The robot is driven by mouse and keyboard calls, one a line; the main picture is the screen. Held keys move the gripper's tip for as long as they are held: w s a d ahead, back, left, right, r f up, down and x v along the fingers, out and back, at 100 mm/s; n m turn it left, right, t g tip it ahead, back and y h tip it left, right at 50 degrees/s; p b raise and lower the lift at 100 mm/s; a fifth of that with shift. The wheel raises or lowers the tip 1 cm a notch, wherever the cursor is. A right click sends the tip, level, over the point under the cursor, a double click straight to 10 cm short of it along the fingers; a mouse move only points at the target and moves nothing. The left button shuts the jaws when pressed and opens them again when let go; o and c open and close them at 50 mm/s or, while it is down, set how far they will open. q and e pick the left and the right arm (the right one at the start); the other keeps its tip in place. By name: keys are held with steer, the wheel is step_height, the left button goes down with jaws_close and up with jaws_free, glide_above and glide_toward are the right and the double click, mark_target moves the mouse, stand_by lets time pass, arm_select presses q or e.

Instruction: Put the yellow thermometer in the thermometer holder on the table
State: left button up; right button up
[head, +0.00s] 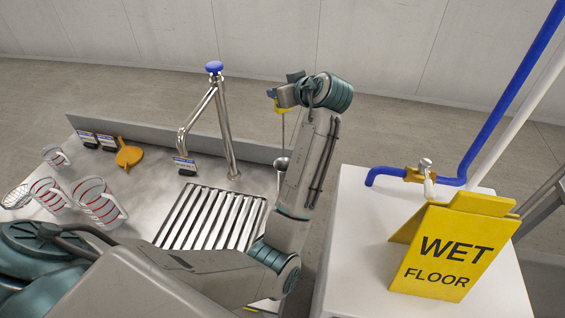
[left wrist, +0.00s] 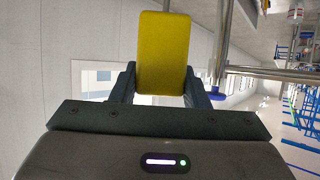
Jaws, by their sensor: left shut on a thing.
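My left gripper (head: 285,97) is raised above the right end of the steel table (head: 150,185). It is shut on the yellow thermometer (head: 281,107), whose thin probe hangs down. In the left wrist view, the thermometer's yellow block (left wrist: 163,50) sits between the two fingers of the left gripper (left wrist: 161,84). A small round metal piece (head: 282,163) stands below the probe, partly beside my arm. It may be the thermometer holder, but I cannot tell for certain. My forearm hides part of the table there. My right gripper is not in view.
A steel tap with a blue knob (head: 214,110) rises left of my gripper, behind a slatted drain (head: 210,218). Several clear jugs (head: 97,200) and an orange funnel-like piece (head: 129,154) are at left. A yellow wet floor sign (head: 450,250) stands on the white cabinet (head: 345,270).

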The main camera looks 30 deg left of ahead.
mark_target(283, 139)
arm_select(q)
step_height(283, 139, down, 12)
steer(key=p, duration=0.4)
steer(key=shift+s+f, duration=0.1)
steer(key=shift+f, duration=0.1)
step_height(283, 139, down, 3)
steer(key=shift+f+p, duration=0.1)
steer(key=shift+p, duration=0.55)
steer(key=shift+f, duration=0.4)
steer(key=o, duration=1.1)
steer(key=shift+c, duration=0.2)
